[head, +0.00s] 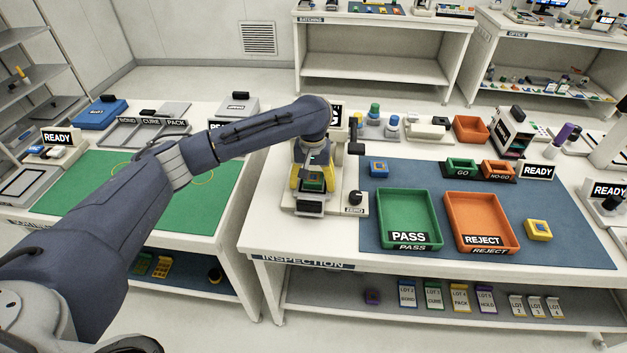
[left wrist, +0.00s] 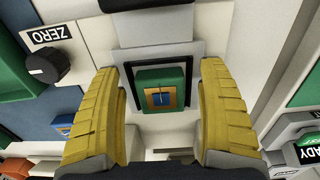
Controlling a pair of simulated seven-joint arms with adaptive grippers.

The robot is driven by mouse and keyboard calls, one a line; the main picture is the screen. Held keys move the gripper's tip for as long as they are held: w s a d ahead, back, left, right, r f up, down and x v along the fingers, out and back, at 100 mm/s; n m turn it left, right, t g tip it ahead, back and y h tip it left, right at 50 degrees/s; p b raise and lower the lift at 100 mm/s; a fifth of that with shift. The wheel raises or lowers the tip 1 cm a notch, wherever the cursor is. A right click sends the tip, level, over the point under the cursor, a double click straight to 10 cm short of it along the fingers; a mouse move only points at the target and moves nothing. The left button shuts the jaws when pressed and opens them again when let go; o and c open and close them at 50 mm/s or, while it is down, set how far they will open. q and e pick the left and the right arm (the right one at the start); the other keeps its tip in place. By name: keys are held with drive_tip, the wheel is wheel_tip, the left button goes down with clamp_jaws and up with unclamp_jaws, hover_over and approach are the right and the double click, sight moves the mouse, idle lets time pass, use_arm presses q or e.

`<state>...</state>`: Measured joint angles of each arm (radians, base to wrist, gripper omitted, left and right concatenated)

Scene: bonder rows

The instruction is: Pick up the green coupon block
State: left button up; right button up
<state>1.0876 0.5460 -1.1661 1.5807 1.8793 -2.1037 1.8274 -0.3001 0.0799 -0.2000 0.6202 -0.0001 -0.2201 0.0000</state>
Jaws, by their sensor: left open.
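The green coupon block (left wrist: 147,77) has a yellow square with a blue centre on its face. It sits on the grey plate of a white bench instrument (head: 310,208), marked ZERO beside a black knob. My left gripper (head: 314,174) is over the instrument. In the left wrist view its two yellow fingers (left wrist: 160,78) are open, one on each side of the block, with gaps showing between. In the head view the block (head: 315,186) is partly covered by the gripper. My right gripper is not in view.
A green PASS tray (head: 382,217) and an orange REJECT tray (head: 450,215) stand on the blue mat right of the instrument. A blue block (head: 378,167) and a yellow block (head: 538,230) lie on that mat. Bottles and small bins line the bench's back.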

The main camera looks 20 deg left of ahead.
use_arm(q)
drive_tip(key=shift+c, duration=0.3)
drive_tip(key=c, duration=1.4)
drive_tip(key=shift+o, duration=0.2)
